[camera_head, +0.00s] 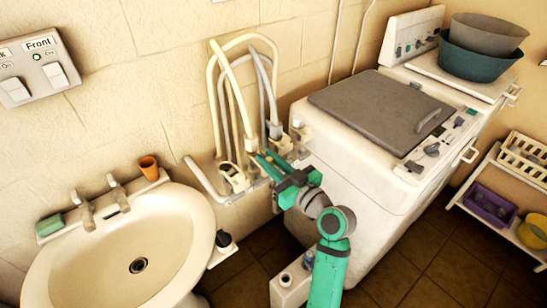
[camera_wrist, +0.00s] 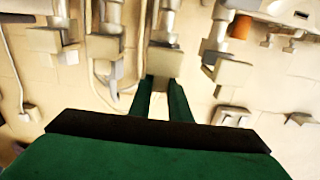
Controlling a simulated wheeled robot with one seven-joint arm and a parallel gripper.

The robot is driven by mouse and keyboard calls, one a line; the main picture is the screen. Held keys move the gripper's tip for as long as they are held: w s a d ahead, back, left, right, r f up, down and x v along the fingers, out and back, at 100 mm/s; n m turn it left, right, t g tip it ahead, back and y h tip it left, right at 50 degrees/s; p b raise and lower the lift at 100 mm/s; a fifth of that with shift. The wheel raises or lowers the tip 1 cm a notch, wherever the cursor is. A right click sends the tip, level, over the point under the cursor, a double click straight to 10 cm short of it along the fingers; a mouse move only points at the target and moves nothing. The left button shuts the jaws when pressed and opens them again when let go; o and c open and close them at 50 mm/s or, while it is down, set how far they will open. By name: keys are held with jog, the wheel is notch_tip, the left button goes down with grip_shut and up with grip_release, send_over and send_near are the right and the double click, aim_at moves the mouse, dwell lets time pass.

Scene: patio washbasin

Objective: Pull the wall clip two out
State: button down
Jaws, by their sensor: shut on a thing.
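Several pale wall clips hold hoses on a rail at the wall, between basin and washing machine. One clip (camera_wrist: 165,62) lies between my fingertips in the wrist view. My gripper (camera_head: 263,162), with green fingers, reaches the clip row from the lower right in the head view. It also shows in the wrist view (camera_wrist: 163,86), shut on that clip. Other clips stand to its left (camera_wrist: 105,46) and right (camera_wrist: 232,74) in the wrist view. I cannot read which number the held clip bears. My fingers partly hide it in the head view.
The washbasin (camera_head: 65,270) stands left, with an orange cup (camera_head: 149,168) on its rim. The washing machine (camera_head: 340,160) stands close on the right of the clips. Grey and cream hoses (camera_head: 212,90) loop above the clips. A white shelf (camera_head: 480,201) is far right.

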jog(key=shift+s+d, duration=0.1)
jog(key=shift+d, duration=0.1)
jog(key=c, duration=1.6)
grip_release()
jog(key=shift+c, duration=0.2)
jog(key=shift+a, duration=0.1)
jog(key=shift+s, duration=0.1)
jog(key=v, duration=1)
jog(key=shift+s+d, duration=0.2)
jog(key=shift+d, duration=0.15)
